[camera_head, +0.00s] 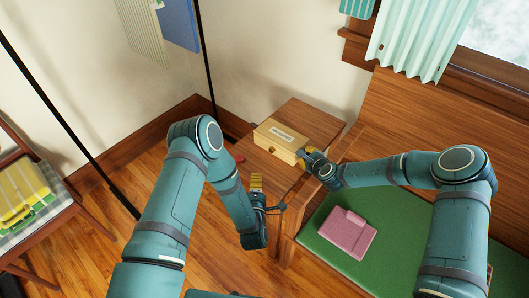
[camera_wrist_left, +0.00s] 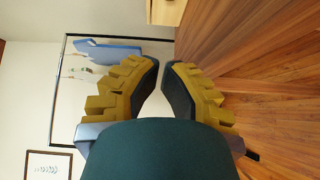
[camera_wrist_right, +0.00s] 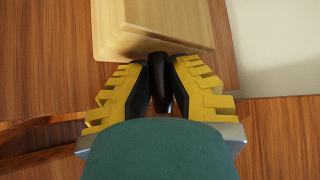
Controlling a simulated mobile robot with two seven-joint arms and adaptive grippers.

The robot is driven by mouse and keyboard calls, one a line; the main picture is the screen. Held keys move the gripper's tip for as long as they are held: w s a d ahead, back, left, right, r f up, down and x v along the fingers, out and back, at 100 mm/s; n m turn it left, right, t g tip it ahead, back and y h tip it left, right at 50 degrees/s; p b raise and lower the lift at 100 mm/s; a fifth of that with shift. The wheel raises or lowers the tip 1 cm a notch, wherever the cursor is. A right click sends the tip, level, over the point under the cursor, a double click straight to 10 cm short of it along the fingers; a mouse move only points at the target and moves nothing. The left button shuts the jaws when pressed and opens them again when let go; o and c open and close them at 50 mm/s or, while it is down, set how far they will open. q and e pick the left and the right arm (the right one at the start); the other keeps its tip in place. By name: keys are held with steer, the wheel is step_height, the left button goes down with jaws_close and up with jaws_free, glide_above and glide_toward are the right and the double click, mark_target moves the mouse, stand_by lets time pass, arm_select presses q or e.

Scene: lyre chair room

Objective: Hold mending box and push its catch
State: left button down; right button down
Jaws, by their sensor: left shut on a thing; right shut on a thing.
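The mending box (camera_head: 266,137) is a pale wooden box with a white label on top, resting on a brown wooden side table (camera_head: 314,117). A small dark knob (camera_head: 271,149) shows on its front; I cannot tell if it is the catch. My right gripper (camera_head: 305,153) is at the box's right end. In the right wrist view it is shut on a black peg-like part (camera_wrist_right: 158,85) just beside the box (camera_wrist_right: 150,25). My left gripper (camera_head: 257,178) is in front of the box, apart from it. Its fingertips (camera_wrist_left: 162,68) are close together, with a narrow gap and nothing visible between them.
A bench with a green cushion (camera_head: 315,238) and a pink folder (camera_head: 350,231) stands to the right of the table. A chair with a yellow case (camera_head: 25,195) is at the left. A thin black frame (camera_head: 70,122) stands behind my left arm. Wooden floor lies between.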

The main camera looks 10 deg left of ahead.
mark_target(272, 150)
arm_select(q)
steer(key=shift+s+n, duration=0.1)
steer(key=shift+n, duration=0.2)
arm_select(e)
steer(key=shift+s+a+f, duration=0.1)
arm_select(q)
steer(key=w, duration=0.3)
steer(key=w+a, duration=0.1)
steer(key=w, duration=0.5)
steer(key=shift+w+a, duration=0.15)
steer(key=shift+w, duration=0.1)
steer(key=w+d, duration=0.1)
steer(key=w, duration=0.1)
steer(key=shift+w+d+f, duration=0.1)
steer(key=shift+w+d, duration=0.6)
steer(key=shift+w, duration=0.15)
steer(key=shift+w, duration=0.1)
